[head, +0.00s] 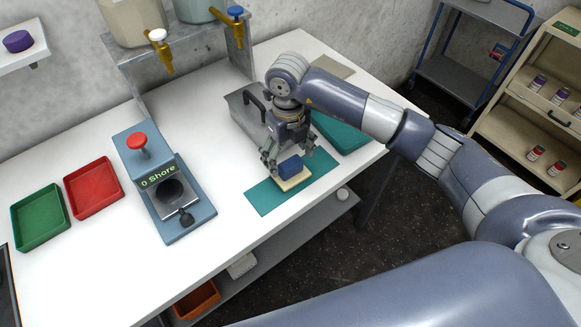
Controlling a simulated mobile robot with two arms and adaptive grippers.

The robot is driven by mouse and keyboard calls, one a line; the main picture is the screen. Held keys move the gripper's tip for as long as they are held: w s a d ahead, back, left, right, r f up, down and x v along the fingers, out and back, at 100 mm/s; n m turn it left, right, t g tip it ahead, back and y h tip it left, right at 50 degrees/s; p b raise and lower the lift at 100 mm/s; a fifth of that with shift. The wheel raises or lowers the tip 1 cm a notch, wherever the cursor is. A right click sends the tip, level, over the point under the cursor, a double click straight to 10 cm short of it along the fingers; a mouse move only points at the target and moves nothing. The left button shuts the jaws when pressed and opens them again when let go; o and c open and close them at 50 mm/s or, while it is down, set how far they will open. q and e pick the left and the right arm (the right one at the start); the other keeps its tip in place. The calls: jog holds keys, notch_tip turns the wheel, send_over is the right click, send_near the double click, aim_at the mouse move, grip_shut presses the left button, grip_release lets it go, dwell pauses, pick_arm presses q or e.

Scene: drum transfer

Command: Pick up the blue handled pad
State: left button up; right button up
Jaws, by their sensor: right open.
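The blue handled pad (291,166) has a blue block handle on a pale yellowish base. It rests on a teal mat (262,198) near the front edge of the white table. My right gripper (281,158) points down right at the pad, its fingers just behind and around the blue handle. It is open. I cannot tell whether a finger touches the handle. My left gripper is not in view.
A blue-grey device with a red knob (137,141), a red tray (93,187) and a green tray (40,218) stand left. White table is clear between device and mat.

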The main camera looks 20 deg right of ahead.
aim_at(291, 162)
jog(key=f, duration=0.1)
jog(key=f+p, duration=0.1)
jog(key=f, duration=0.1)
jog(key=shift+s+d+f, duration=0.2)
jog(key=shift+s+d, duration=0.05)
jog(key=shift+f, duration=0.4)
jog(key=shift+c, duration=0.6)
jog(key=c, duration=1)
jog(key=shift+r, duration=0.1)
